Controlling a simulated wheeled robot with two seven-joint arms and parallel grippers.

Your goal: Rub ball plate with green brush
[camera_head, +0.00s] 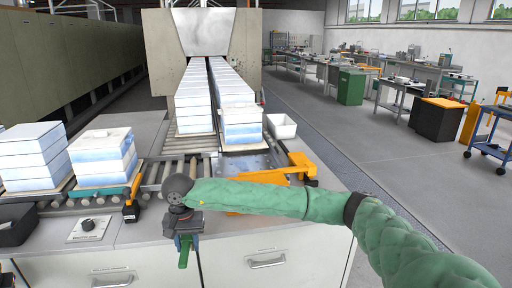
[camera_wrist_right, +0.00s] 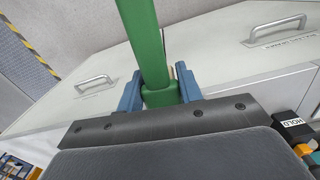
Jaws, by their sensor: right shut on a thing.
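My right gripper (camera_head: 184,238) is at the front edge of the worktop, in front of the cabinet face. It is shut on the green brush (camera_head: 184,256), whose green handle hangs below the jaws. In the right wrist view the green handle (camera_wrist_right: 145,42) stands between the blue fingers (camera_wrist_right: 160,92); the brush's bristles do not show. The ball plate (camera_head: 243,163) is a grey metal plate between the rollers and the yellow device, beyond my right arm. The gripper is apart from it.
White-blue block stacks (camera_head: 103,157) stand on the rollers at left, with more rows (camera_head: 196,100) leading into the furnace. A yellow device (camera_head: 300,163) and a white bin (camera_head: 281,126) sit right of the plate. A control knob box (camera_head: 88,228) is left of my gripper.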

